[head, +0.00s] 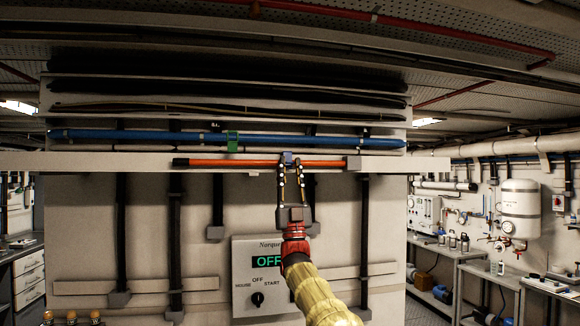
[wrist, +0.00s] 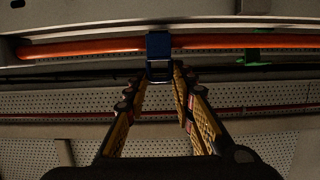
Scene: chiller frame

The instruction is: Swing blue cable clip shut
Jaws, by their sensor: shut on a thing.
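The blue cable clip (head: 287,158) sits on the orange cable (head: 232,163) that runs along the horizontal rail. In the wrist view the blue clip (wrist: 159,48) wraps in front of the orange cable (wrist: 90,47), with a dark lower part between my fingertips. My gripper (head: 291,168) reaches up from below. In the wrist view my gripper (wrist: 160,74) has its two fingers drawn together at the clip's lower end and is shut on it. I cannot tell whether the clip is latched, since its back is hidden.
A green clip (head: 232,140) sits on the blue pipe (head: 160,136) above the rail (head: 110,162). A control box (head: 268,275) reading OFF is below. Dark vertical conduits (head: 219,200) stand on the panel. Shelves (head: 470,265) with equipment are at the right.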

